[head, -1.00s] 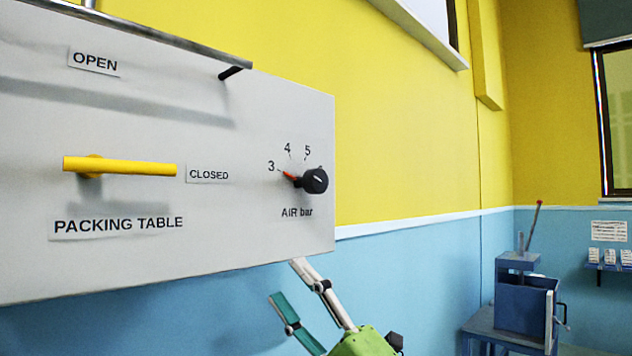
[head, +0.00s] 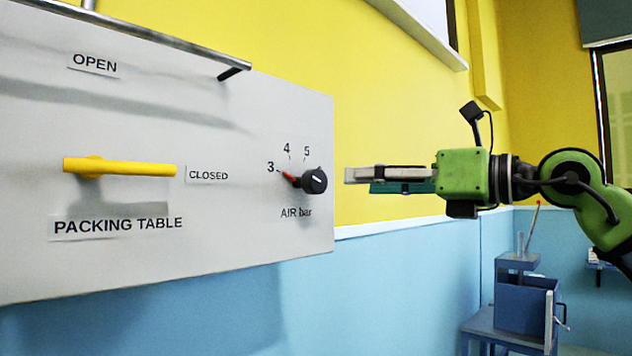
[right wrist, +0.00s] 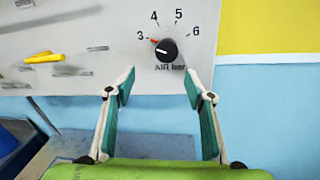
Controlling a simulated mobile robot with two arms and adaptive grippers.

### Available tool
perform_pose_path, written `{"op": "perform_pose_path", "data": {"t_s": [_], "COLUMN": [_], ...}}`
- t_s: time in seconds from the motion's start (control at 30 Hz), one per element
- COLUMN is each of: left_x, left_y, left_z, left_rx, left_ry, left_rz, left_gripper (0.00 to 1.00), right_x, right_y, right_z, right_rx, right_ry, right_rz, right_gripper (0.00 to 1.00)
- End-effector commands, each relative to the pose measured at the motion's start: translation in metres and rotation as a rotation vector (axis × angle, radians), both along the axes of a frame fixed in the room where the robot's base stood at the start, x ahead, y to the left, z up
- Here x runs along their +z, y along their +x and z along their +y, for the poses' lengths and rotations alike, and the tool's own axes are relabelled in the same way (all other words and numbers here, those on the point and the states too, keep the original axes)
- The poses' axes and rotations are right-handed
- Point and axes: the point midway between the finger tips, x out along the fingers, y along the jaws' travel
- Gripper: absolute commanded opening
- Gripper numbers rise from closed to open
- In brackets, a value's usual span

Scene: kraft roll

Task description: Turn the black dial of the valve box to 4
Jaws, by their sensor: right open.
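The black dial (head: 314,181) sits at the right end of the grey valve box (head: 230,245), above the label "AIR bar". Its red pointer is at 3, with 4 and 5 printed further round the scale. In the right wrist view the dial (right wrist: 166,50) shows ahead of the fingers, with the red mark near 3 and numbers up to 6. My right gripper (head: 348,176) is open and empty, just right of the dial and apart from it. Its two fingers are spread in the right wrist view (right wrist: 160,85). My left gripper is not in view.
A yellow lever handle (head: 120,167) lies level, pointing at the "CLOSED" label on the same box. A metal rail (head: 150,35) runs along the box's top. A blue machine on a stand (head: 525,305) is at the lower right, well away.

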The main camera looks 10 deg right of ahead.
Motion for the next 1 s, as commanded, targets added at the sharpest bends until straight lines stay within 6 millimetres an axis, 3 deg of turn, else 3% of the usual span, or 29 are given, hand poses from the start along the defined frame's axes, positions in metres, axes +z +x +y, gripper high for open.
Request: {"op": "perform_pose_path", "data": {"t_s": [0.1, 0.2, 0.7, 1.0], "left_x": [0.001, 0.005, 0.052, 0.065], "left_y": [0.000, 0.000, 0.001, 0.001], "left_z": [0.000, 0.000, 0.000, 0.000], "left_rx": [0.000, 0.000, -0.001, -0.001], "left_ry": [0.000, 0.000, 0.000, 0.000], "left_rz": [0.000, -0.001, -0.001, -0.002], "left_gripper": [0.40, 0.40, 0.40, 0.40], "right_x": [0.005, 0.007, 0.010, 0.006], "right_y": [-0.001, 0.004, 0.081, 0.106], "right_z": [-0.013, -0.010, 0.050, 0.069], "right_rx": [-0.036, -0.041, -0.038, -0.039], "right_ry": [-0.020, -0.023, -0.021, -0.020], "right_rz": [-0.001, 0.002, 0.003, 0.001], "right_gripper": [0.49, 0.49, 0.49, 0.49]}}
